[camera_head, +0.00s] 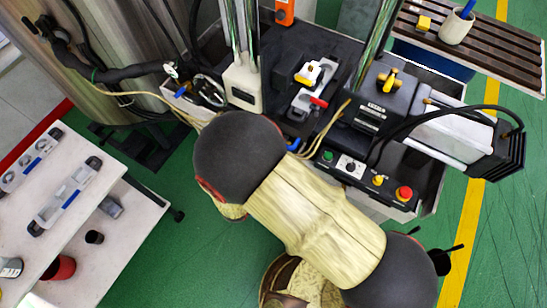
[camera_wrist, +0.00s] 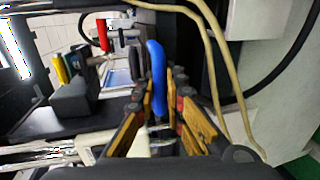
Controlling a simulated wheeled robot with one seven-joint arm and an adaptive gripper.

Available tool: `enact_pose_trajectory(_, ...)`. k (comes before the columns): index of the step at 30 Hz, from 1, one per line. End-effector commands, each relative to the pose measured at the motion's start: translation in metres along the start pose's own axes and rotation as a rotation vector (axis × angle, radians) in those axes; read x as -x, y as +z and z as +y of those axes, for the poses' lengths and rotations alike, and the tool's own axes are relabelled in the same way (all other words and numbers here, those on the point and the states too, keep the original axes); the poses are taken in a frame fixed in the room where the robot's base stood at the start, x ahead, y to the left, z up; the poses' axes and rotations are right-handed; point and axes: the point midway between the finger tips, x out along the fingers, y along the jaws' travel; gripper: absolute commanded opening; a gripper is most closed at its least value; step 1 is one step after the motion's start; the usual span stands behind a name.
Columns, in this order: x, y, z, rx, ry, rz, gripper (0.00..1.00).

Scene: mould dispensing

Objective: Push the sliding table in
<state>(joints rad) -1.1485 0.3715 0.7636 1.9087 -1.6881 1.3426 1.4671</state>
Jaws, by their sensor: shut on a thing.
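The sliding table (camera_head: 284,127) is a dark plate at the machine's front, carrying silver toggle clamps with a red handle (camera_head: 318,102) and a yellow handle (camera_head: 304,79). A small part of its blue handle (camera_head: 294,145) shows in the head view beside my arm. In the wrist view, my gripper (camera_wrist: 158,98) has its yellow-and-black fingers on both sides of the blue handle (camera_wrist: 157,70) and is shut on it. The red clamp handle (camera_wrist: 102,35) is beyond it. In the head view my arm hides the gripper.
A control box with a red emergency button (camera_head: 404,193) is right of the table. Upright columns (camera_head: 241,50) and loose yellow hoses (camera_head: 327,128) are close to my arm. A white bench with levels (camera_head: 65,192) stands left. Green floor (camera_head: 195,247) is open between.

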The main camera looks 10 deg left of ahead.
Motion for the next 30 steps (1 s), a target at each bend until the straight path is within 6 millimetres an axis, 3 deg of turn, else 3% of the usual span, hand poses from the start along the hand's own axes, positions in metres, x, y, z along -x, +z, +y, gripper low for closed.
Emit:
enact_pose_trajectory(3, -0.023, 0.001, 0.002, -0.003, 0.000, -0.003, 0.00)
enact_pose_trajectory(7, -0.036, 0.001, 0.006, -0.001, 0.000, -0.001, 0.00)
enact_pose_trajectory(18, -0.039, 0.000, 0.009, 0.000, 0.001, 0.001, 0.00)
enact_pose_trajectory(19, -0.039, 0.000, 0.009, 0.000, 0.001, 0.001, 0.10)
enact_pose_trajectory(28, -0.039, 0.000, 0.009, 0.000, 0.001, 0.001, 0.28)
enact_pose_trajectory(30, -0.039, 0.000, 0.009, 0.000, 0.001, 0.001, 0.28)
